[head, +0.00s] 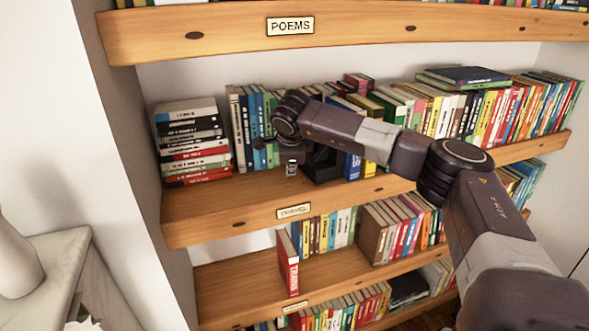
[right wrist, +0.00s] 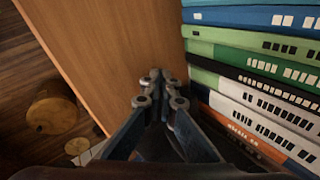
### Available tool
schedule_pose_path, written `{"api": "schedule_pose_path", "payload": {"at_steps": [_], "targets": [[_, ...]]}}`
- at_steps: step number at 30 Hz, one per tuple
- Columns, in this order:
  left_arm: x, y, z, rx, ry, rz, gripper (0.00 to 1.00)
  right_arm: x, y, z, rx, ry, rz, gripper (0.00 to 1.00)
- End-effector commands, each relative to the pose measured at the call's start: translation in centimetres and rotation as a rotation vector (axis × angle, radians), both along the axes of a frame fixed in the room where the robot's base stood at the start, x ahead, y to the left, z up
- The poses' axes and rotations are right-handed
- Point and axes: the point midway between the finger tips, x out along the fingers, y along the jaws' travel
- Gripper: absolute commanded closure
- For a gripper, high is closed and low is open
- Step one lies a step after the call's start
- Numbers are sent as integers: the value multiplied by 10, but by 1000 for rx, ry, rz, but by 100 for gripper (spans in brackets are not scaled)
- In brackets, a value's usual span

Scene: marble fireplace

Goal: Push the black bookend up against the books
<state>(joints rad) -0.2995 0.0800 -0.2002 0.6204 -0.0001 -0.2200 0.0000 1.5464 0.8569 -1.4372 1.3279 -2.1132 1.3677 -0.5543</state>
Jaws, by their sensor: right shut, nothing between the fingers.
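The black bookend (head: 322,168) stands on the shelf below the POEMS board, partly hidden behind my right arm. Upright books stand on both sides of it: a row with blue and green spines (head: 256,118) to the left, and a blue book (head: 352,167) close on its right. I cannot tell whether the bookend touches any book. My right gripper (head: 291,168) points down just left of the bookend, shut and empty. In the right wrist view its closed fingertips (right wrist: 160,77) are beside a row of book spines (right wrist: 260,85). My left gripper is out of view.
A stack of lying books (head: 193,140) is at the shelf's left end. The shelf board (head: 215,208) is bare along its front left. The POEMS shelf (head: 350,28) is overhead, and a lower shelf (head: 245,285) holds a red book (head: 288,265).

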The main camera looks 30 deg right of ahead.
Motion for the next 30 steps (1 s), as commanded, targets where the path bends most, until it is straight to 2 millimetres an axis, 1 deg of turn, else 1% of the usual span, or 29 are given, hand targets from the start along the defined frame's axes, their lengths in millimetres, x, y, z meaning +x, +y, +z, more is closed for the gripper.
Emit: {"api": "schedule_pose_path", "payload": {"at_steps": [16, 30], "targets": [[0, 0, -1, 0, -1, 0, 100, -9, -38, -1, 0, 1, -4, 100], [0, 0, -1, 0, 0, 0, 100, -11, -43, -1, -1, 2, -4, 100]]}}
